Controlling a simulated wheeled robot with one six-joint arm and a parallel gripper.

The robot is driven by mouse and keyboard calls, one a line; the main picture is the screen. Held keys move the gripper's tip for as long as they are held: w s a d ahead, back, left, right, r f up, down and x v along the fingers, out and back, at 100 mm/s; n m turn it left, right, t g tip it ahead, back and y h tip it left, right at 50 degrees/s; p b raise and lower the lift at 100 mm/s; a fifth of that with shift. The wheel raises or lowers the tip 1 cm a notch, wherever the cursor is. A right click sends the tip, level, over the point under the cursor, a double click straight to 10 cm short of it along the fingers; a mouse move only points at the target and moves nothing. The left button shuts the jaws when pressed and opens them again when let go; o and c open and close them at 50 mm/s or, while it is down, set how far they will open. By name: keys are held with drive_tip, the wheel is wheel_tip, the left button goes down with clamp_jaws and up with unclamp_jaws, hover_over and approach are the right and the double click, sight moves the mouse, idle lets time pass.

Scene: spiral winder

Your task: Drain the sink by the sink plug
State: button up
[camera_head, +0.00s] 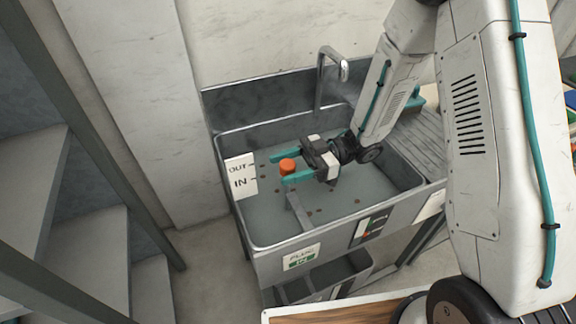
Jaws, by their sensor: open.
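The metal sink (262,226) stands against the back wall and appears to hold greyish water with several small brown specks. An orange knob (288,166), which looks like the top of the sink plug, shows in the left half of the basin. My gripper (280,169) reaches in from the right with its two teal fingers apart, one on the far side of the knob and one on the near side. I cannot tell whether either finger touches it. The plug's lower part is hidden. A label on the sink front (302,257) reads "PLUG IN" with a green band.
A white OUT/IN sign (241,176) stands at the basin's left side. A curved faucet (331,67) rises behind the basin. A ribbed drainboard (420,133) lies to the right. Stairs (60,215) with a dark rail stand at left. A wooden-topped surface (340,313) is in front.

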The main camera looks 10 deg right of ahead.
clamp_jaws()
drive_tip(key=shift+r, duration=1.95)
unclamp_jaws()
drive_tip(key=v, duration=0.8)
